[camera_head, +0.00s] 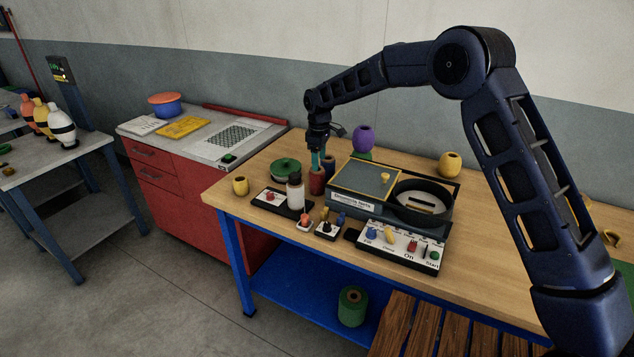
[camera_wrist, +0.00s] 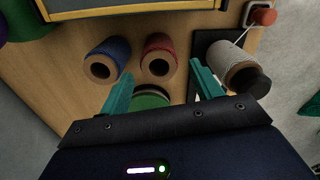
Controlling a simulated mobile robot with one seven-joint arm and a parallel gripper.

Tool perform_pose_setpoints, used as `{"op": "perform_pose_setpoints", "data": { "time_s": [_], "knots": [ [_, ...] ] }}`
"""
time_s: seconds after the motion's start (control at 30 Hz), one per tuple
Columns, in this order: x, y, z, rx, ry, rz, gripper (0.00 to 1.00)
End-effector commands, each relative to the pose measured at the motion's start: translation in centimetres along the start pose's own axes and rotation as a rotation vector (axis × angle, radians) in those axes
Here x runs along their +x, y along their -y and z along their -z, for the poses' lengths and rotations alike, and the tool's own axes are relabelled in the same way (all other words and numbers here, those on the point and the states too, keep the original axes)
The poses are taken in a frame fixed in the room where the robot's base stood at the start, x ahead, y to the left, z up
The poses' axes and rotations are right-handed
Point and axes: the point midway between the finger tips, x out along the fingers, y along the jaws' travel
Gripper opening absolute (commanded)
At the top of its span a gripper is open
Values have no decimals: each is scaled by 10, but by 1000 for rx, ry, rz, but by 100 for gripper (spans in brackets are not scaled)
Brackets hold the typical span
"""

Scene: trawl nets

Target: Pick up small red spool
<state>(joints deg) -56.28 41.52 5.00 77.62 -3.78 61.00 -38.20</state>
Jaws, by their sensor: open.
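The small red spool (camera_head: 316,182) stands on the wooden table, left of the grey machine. In the wrist view the red spool (camera_wrist: 159,45) lies just beyond the gap between my fingertips, its pale core showing. My gripper (camera_head: 319,162) points down above the red spool, and its teal fingers are open. In the wrist view my gripper (camera_wrist: 160,68) shows its two fingers apart with nothing held between them. I cannot tell the exact height of the fingertips over the spool.
A blue spool (camera_wrist: 107,60) stands close beside the red one. A white spool with a black cap (camera_wrist: 228,62) is on the other side. A green round item (camera_head: 286,167) is near. The grey machine (camera_head: 350,204) and control panel (camera_head: 400,252) fill the table's middle.

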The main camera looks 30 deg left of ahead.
Motion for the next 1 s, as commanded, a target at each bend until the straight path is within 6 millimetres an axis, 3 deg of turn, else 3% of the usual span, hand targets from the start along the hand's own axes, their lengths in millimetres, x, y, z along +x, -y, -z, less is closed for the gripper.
{"op": "perform_pose_setpoints", "data": {
  "time_s": [0.4, 0.63, 1.0],
  "knots": [
    [49, 0, 0, 1, 1, 1, 64],
    [63, -1, 1, 2, 2, 1, 64],
    [105, -4, 6, 1, 1, 0, 64]
  ]
}}
